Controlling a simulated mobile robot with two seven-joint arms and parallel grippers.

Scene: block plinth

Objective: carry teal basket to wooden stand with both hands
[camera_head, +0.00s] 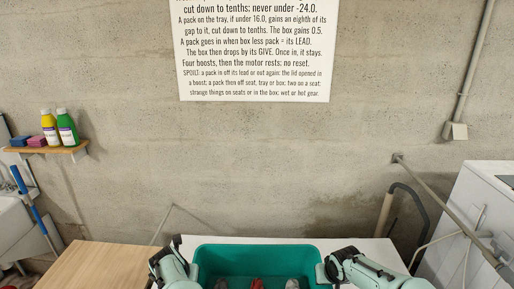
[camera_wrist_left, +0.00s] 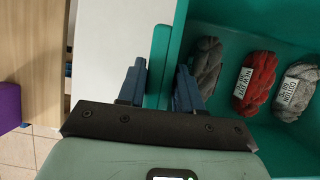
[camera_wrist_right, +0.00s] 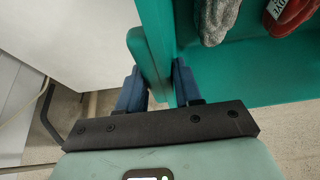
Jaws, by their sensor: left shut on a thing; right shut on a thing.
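The teal basket (camera_head: 257,250) is at the bottom centre of the head view, cut off by the lower edge. Grey and red yarn skeins lie in it. My left gripper (camera_wrist_left: 158,80) is shut on the basket's left rim, and my right gripper (camera_wrist_right: 158,82) is shut on its right rim. In the head view my left gripper (camera_head: 184,266) and right gripper (camera_head: 332,266) are at the basket's two ends. The wooden stand (camera_head: 105,264), with a light wood top, is left of the basket. Whether the basket touches what is below it cannot be told.
A white surface (camera_head: 360,250) shows around the basket, beside the stand. A white cabinet (camera_head: 485,215) and pipes are at the right. A wall shelf (camera_head: 50,150) with bottles, a blue-handled pole (camera_head: 30,200) and a sink are at the left. A sign (camera_head: 254,50) hangs on the wall.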

